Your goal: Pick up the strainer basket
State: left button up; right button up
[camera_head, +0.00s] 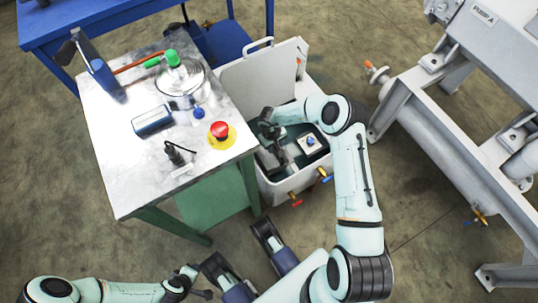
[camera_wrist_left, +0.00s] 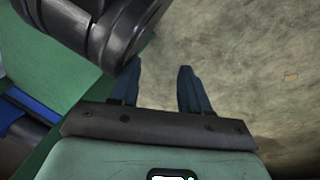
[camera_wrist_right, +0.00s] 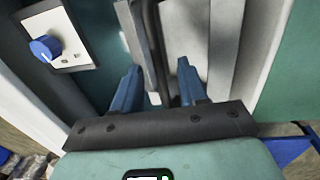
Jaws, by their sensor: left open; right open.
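A white open-topped tank (camera_head: 287,188) stands right of the work table, its lid raised. My right gripper (camera_head: 270,140) reaches down into the tank's left side. It also shows in the right wrist view (camera_wrist_right: 159,70), with its fingers apart. A grey upright metal piece and a dark thin rod (camera_wrist_right: 166,50) show between and beyond these fingers. I cannot tell for sure that these are the strainer basket, and contact is not clear. No basket is plainly visible in the head view. My left gripper (camera_wrist_left: 159,72) is open and empty, low over the floor, away from the tank.
Inside the tank sits a white panel with a blue knob (camera_head: 311,142), also in the right wrist view (camera_wrist_right: 46,50). A grey machine frame (camera_head: 420,125) stands right.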

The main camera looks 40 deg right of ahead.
aim_at(275, 147)
jog(key=f, duration=0.2)
jog(key=f+b, duration=0.1)
jog(key=f, duration=0.1)
jog(key=shift+s+d+b, duration=0.15)
jog(key=shift+s+b, duration=0.05)
jog(key=shift+b, duration=0.1)
jog(key=shift+d+f, duration=0.1)
jog(key=shift+f, duration=0.3)
pick_arm(q)
jog(key=shift+g, duration=0.7)
jog(key=s+f, duration=0.3)
jog(key=shift+s+a, duration=0.25)
jog(key=shift+s, duration=0.15)
pick_arm(e)
jog(key=shift+r, duration=0.1)
grip_shut()
